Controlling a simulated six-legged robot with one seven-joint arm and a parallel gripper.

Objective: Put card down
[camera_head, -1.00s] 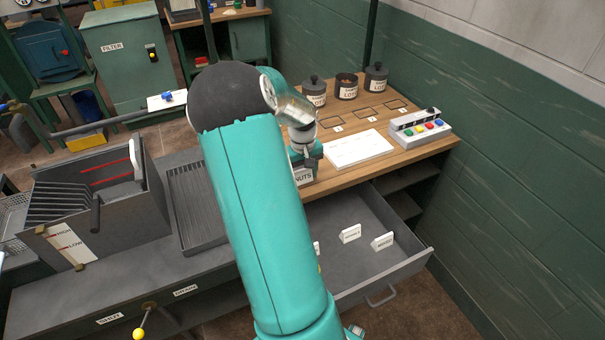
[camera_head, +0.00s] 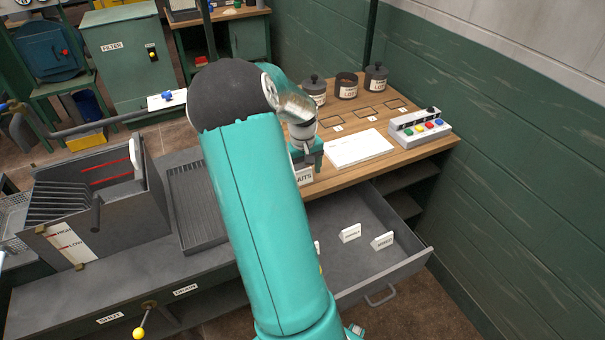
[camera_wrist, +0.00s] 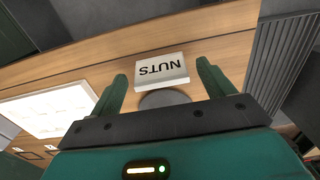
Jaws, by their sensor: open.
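The card marked NUTS (camera_wrist: 162,70) stands on the wooden bench top close to its front edge. It also shows in the head view (camera_head: 304,176), partly hidden by my arm. My gripper (camera_wrist: 160,82) is open, with one finger on each side of the card and a gap at both sides. In the head view my gripper (camera_head: 308,158) is just above and behind the card. Two more white cards stand in the open drawer, one at the left (camera_head: 350,233) and one at the right (camera_head: 383,241).
A white board (camera_head: 358,148) lies on the bench beside my gripper. Dark lidded jars (camera_head: 375,79), marked outlines and a button box (camera_head: 420,128) stand farther back and right. The open drawer (camera_head: 345,275) juts out below the bench. A grooved drain tray (camera_head: 195,210) lies left of my arm.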

